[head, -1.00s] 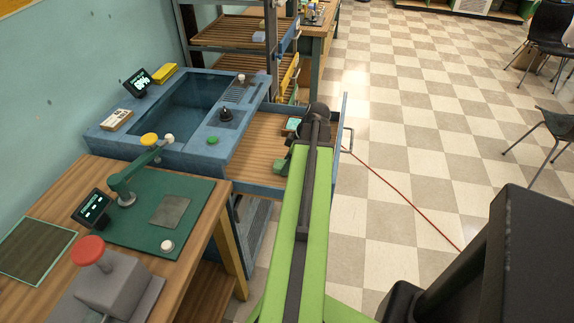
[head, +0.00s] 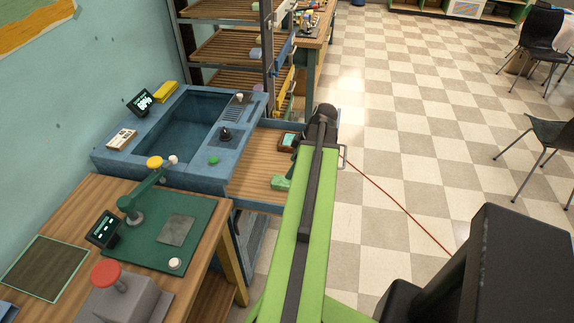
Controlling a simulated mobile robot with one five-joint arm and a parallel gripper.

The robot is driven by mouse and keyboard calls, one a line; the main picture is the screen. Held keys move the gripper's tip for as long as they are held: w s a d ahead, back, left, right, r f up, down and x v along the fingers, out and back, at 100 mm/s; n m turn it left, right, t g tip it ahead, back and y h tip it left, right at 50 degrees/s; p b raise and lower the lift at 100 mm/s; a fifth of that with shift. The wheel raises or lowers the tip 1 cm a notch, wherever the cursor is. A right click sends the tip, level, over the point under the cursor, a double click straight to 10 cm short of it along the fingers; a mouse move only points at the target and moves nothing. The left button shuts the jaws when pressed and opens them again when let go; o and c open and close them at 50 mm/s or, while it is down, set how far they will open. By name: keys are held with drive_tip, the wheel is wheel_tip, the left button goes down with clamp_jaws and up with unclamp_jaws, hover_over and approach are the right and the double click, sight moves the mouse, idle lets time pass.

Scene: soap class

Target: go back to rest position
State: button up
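My green arm reaches forward over the right part of the blue sink unit (head: 215,186). My gripper is not clearly visible; the dark end of the arm hides whatever lies below and beyond it. A small teal-topped item (head: 287,140) with a brown edge lies on the slatted wooden drawer board (head: 254,160), left of the arm's end. A green piece (head: 282,183) sits lower on the board, beside the arm and partly covered by it.
A wooden bench (head: 195,262) with a green mat (head: 148,248), a lever press (head: 139,198) and a red-button box (head: 122,300) stands at left. Slatted shelves (head: 222,48) stand behind the sink. Checkered floor (head: 410,130) is open at right, crossed by a red cable (head: 395,200).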

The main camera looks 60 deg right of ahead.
drive_tip(key=p+v, duration=0.1)
drive_tip(key=v, duration=0.2)
drive_tip(key=shift+s+r+p, duration=0.1)
drive_tip(key=shift+r+p, duration=0.1)
drive_tip(key=shift+p, duration=0.1)
